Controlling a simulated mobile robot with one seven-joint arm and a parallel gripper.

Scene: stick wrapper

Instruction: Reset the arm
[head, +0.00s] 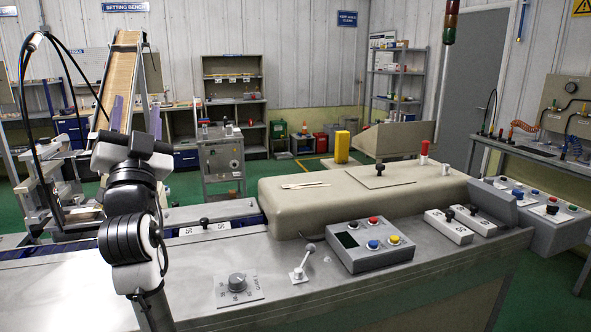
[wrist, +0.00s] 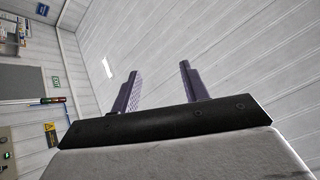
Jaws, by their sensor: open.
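My gripper (head: 136,104) is at the left of the head view, raised above the machine's grey bench top, with its two fingers pointing up. The fingers are spread apart and nothing is between them. In the wrist view the gripper (wrist: 159,72) also shows two dark purple fingers with a clear gap, facing the pale panelled wall and ceiling. My arm stands upright below it, over the left part of the bench.
The bench carries a control box with coloured buttons (head: 371,245), a small lever (head: 302,262), a dial plate (head: 237,287) and a beige cover (head: 350,200). A slatted chute (head: 121,75) stands behind my gripper. Open green floor (head: 560,290) shows at the right.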

